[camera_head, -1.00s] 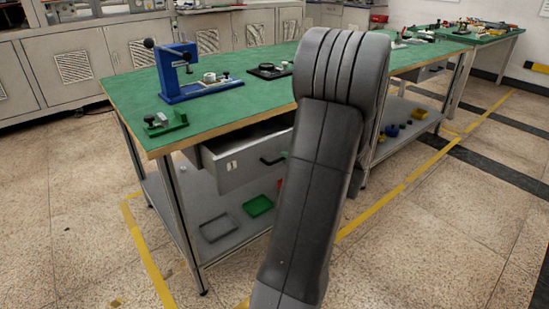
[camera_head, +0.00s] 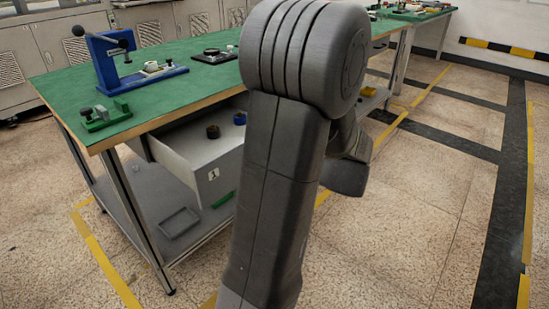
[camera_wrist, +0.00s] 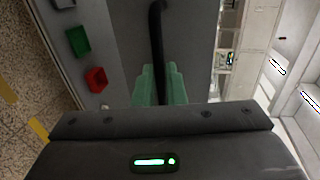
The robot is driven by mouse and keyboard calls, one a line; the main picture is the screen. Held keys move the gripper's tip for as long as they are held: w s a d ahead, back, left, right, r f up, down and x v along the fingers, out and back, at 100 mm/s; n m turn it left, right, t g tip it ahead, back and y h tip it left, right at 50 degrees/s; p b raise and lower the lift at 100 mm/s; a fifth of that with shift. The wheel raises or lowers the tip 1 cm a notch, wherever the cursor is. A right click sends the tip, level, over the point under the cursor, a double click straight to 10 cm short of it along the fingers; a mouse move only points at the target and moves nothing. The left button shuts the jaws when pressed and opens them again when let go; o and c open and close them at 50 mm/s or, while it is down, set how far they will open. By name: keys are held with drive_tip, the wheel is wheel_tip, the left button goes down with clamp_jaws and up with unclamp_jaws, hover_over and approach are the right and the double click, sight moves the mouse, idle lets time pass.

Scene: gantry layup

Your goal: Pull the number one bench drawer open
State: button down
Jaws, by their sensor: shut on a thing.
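The number one drawer (camera_head: 213,185) hangs open under the green-topped bench (camera_head: 75,85). Its grey front carries a white label, and its inside shows. A dark brown round thing (camera_head: 213,132) and a blue round thing (camera_head: 239,118) lie in it. My arm hides the drawer's right part and its handle in the head view. In the wrist view the black bar handle (camera_wrist: 156,35) stands in front of the grey drawer front (camera_wrist: 192,45). My gripper (camera_wrist: 159,75) has its green fingers shut on the handle, one on each side.
A blue press-like fixture (camera_head: 110,62) and a small green fixture (camera_head: 105,117) stand on the bench top. A grey tray (camera_head: 180,222) lies on the lower shelf. A red bin (camera_wrist: 96,79) and a green bin (camera_wrist: 78,40) show there too. Floor at right is clear.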

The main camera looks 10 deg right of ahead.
drive_tip(key=c, duration=1.5)
unclamp_jaws()
drive_tip(key=p+v, duration=0.3)
drive_tip(key=v, duration=1)
drive_tip(key=shift+s+d, duration=0.2)
drive_tip(key=shift+s, duration=0.1)
drive_tip(key=shift+w, duration=0.1)
drive_tip(key=b+x, duration=0.3)
drive_tip(key=x, duration=1)
drive_tip(key=shift+w+a, duration=0.2)
drive_tip(key=shift+w, duration=0.05)
